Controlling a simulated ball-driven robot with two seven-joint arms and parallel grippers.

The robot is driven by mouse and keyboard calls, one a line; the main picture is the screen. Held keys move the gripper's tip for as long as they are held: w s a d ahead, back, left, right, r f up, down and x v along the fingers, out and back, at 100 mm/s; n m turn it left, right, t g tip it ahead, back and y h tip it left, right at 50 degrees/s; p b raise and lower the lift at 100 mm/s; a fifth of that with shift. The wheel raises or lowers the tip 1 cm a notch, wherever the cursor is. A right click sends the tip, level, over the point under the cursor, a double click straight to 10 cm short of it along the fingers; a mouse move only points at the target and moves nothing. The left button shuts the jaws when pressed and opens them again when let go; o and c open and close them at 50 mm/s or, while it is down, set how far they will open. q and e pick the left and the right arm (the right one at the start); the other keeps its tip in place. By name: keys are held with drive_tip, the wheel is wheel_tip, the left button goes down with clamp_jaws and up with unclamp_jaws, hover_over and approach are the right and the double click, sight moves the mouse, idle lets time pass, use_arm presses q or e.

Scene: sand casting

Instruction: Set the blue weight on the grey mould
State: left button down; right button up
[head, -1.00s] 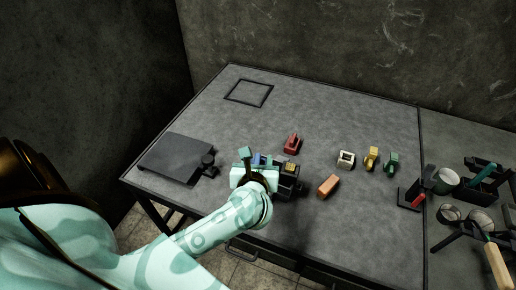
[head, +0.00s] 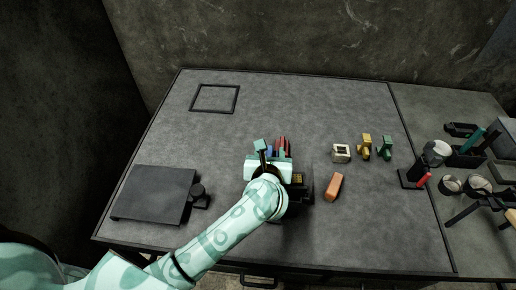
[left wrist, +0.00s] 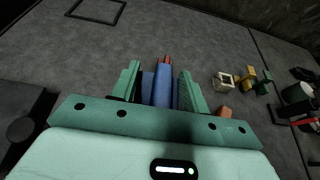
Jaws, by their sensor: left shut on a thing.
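The blue weight (head: 269,151) is between the fingers of my left gripper (head: 273,149), which is shut on it. In the left wrist view the blue weight (left wrist: 163,88) stands out between the two green fingers (left wrist: 160,82). A dark block (head: 299,187) with a brass-coloured top lies just right of and below this gripper in the head view, partly hidden by it. It may be the grey mould, but I cannot tell for sure. Contact between weight and block is hidden. My right gripper is not in view.
A red piece (head: 284,144) shows just behind my left gripper. A copper block (head: 334,186), cream block (head: 341,153), yellow piece (head: 364,147) and green piece (head: 385,147) lie to the right. A dark slab (head: 155,193) lies left. The table's back middle is clear.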

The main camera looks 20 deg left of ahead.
use_arm(q)
drive_tip(key=shift+w+d+f, duration=0.1)
drive_tip(key=shift+f+b, duration=0.25)
drive_tip(key=shift+b, duration=0.15)
drive_tip(key=shift+f, duration=0.3)
wheel_tip(320, 180, down, 3)
drive_tip(key=b, duration=0.2)
drive_tip(key=shift+r+b, duration=0.15)
drive_tip(key=shift+b, duration=0.25)
wheel_tip(320, 180, down, 3)
drive_tip(key=shift+r+b, duration=0.1)
drive_tip(key=shift+b, duration=1)
drive_tip(key=shift+f+b, duration=0.35)
drive_tip(key=shift+f, duration=0.1)
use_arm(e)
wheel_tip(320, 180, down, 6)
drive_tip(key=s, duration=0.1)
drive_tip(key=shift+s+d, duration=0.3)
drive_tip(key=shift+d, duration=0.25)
use_arm(q)
drive_tip(key=shift+f+b, duration=0.4)
drive_tip(key=shift+f, duration=0.1)
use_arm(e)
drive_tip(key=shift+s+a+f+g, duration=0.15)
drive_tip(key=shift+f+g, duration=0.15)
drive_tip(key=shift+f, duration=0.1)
